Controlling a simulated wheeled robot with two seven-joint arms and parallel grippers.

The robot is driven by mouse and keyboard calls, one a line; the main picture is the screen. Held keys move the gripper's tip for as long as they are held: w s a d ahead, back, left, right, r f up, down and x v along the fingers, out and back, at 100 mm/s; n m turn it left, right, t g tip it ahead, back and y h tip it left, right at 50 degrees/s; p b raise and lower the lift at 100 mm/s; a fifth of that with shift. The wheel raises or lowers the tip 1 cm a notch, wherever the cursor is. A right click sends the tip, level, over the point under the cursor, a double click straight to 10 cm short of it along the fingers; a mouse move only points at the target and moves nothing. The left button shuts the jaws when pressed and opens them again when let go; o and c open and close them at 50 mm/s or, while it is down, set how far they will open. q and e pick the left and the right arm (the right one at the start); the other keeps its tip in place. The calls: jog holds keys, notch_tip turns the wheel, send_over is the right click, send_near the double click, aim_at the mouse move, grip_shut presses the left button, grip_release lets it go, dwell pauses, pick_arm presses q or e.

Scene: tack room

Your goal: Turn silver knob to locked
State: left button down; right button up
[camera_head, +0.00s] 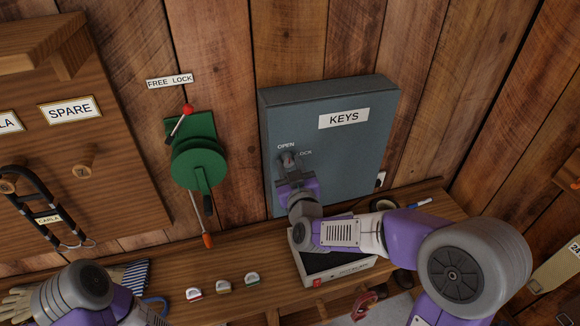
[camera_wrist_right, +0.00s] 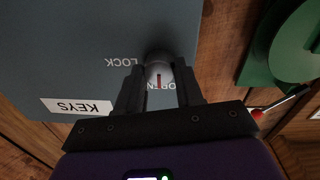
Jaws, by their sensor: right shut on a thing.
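The silver knob (camera_wrist_right: 158,66) is on the front of the grey-blue key cabinet (camera_head: 335,155), which is labelled KEYS. In the head view the knob (camera_head: 287,157) is partly hidden by my right gripper (camera_head: 290,166). The right gripper (camera_wrist_right: 159,88) is shut on the knob, one finger on each side. A red mark on the knob points down in the wrist view, close to the upside-down OPEN lettering. The LOCK lettering (camera_wrist_right: 123,62) is to the left there. My left arm shows at the lower left of the head view, its gripper out of sight.
A green winch (camera_head: 198,160) with a red-tipped lever hangs left of the cabinet. A bridle (camera_head: 40,205) hangs at left.

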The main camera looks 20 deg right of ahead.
jog(key=m+b, duration=0.3)
jog(key=shift+f, duration=0.15)
jog(key=m+b, duration=0.4)
jog(key=shift+d+m, duration=0.1)
jog(key=shift+m, duration=0.3)
jog(key=m+b, duration=0.3)
jog(key=m, duration=0.2)
jog(key=shift+g+y+b, duration=0.3)
jog(key=shift+b, duration=0.1)
jog(key=shift+m+y+b, duration=0.3)
jog(key=shift+m+b, duration=1.05)
jog(key=shift+m, duration=0.85)
jog(key=shift+r, duration=0.2)
jog(key=o, duration=1)
jog(key=shift+o, duration=0.2)
